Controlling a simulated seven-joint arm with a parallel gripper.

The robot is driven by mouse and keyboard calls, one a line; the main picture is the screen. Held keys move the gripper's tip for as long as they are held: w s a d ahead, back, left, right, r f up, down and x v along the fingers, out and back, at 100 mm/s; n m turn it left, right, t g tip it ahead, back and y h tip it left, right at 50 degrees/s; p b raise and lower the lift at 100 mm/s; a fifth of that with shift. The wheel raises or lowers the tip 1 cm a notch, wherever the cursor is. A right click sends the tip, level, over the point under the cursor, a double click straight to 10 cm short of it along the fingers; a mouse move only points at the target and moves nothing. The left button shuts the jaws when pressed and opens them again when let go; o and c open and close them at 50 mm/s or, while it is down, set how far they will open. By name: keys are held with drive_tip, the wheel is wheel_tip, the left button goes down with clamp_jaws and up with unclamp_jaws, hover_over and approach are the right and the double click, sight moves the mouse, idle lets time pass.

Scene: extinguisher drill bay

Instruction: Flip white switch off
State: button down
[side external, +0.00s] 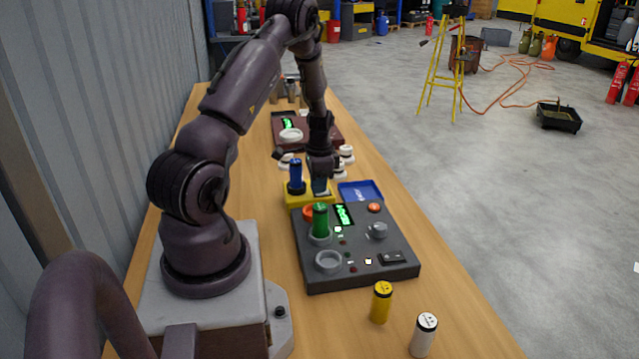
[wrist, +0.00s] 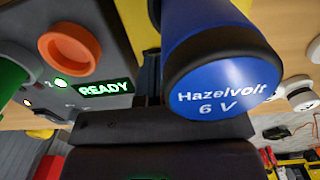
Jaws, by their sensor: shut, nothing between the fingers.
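No clearly white switch can be made out. The dark grey control panel (side external: 345,270) has a black rocker switch (side external: 392,257) at its near right corner, a grey knob (side external: 378,230) and an orange-red button (side external: 374,207). Its green display (side external: 343,215) reads READY in the wrist view (wrist: 105,88). My gripper (side external: 320,190) is shut and empty, pointing down by the panel's far edge, near a yellow box (side external: 296,198). A blue Hazelvolt 6 V battery (side external: 296,173) stands upright on that box, close beside my gripper; it fills much of the wrist view (wrist: 220,85).
A green cylinder (side external: 320,220) stands in a panel socket; an empty ring (side external: 328,262) is nearer. A blue tray (side external: 361,192) lies behind the panel. Yellow (side external: 381,303) and white (side external: 423,336) cylinders stand in front. A maroon unit (side external: 285,125) sits farther back.

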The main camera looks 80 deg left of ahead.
drive_tip(key=shift+s+f+t, duration=0.3)
drive_tip(key=shift+f+t, duration=0.25)
drive_tip(key=shift+t, duration=0.05)
drive_tip(key=shift+w, duration=0.1)
drive_tip(key=shift+w+d+r, duration=0.1)
drive_tip(key=shift+w+r, duration=0.15)
drive_tip(key=shift+w, duration=0.8)
drive_tip(key=shift+r, duration=0.1)
wheel_tip(320, 180, up, 14)
drive_tip(key=s, duration=0.2)
drive_tip(key=shift+a+r, duration=0.15)
drive_tip(key=shift+a, duration=0.3)
